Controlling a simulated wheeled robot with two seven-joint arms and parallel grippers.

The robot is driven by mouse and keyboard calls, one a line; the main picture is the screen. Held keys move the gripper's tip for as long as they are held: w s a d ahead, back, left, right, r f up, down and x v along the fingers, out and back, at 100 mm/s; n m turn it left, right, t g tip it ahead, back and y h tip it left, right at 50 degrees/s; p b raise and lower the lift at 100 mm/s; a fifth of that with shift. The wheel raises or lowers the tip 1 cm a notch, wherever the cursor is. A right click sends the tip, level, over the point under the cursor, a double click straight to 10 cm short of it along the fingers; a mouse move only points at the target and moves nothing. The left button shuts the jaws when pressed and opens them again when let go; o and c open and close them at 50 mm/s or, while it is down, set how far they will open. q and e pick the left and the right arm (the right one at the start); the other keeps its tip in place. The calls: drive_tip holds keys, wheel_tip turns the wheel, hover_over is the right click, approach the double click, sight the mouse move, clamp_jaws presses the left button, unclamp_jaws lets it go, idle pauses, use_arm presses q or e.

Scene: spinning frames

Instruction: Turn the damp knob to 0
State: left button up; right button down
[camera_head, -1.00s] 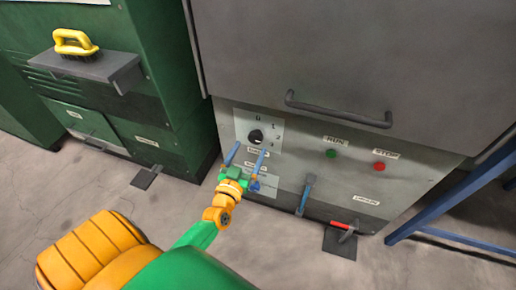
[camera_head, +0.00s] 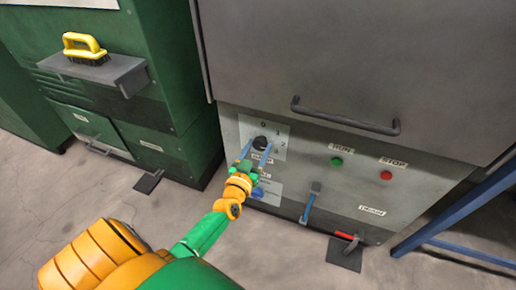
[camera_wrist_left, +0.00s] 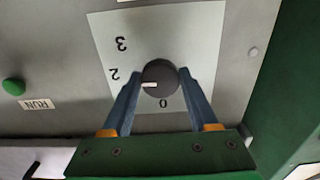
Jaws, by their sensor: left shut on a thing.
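The damp knob (camera_head: 261,142) is a round black dial on a light plate (camera_head: 282,133) with figures, on the grey machine's lower panel. My left gripper (camera_head: 257,151) reaches it from below. In the left wrist view the two blue fingers of the gripper (camera_wrist_left: 160,78) stand on either side of the knob (camera_wrist_left: 159,78), shut on it. That view is upside down. The knob's white mark points left, with the 2 above and left of it and the 0 below the knob. The finger covers part of the scale there. The knob's label is partly hidden. My right gripper is out of view.
A green RUN button (camera_head: 336,161) and a red STOP button (camera_head: 386,175) sit to the right. A door handle (camera_head: 345,118) juts out above.

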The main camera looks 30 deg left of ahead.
use_arm(q)
drive_tip(key=shift+n, duration=0.3)
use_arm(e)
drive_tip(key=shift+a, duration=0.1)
use_arm(q)
drive_tip(key=n, duration=0.5)
drive_tip(key=shift+d+n, duration=0.1)
drive_tip(key=shift+n, duration=0.3)
drive_tip(key=n, duration=0.2)
drive_tip(key=shift+n, duration=0.4)
drive_tip(key=n+b, duration=0.1)
drive_tip(key=n, duration=0.6)
drive_tip(key=shift+n, duration=0.7)
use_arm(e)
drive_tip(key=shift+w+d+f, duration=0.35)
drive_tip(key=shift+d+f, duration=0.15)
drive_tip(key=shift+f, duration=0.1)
use_arm(q)
drive_tip(key=shift+n, duration=0.3)
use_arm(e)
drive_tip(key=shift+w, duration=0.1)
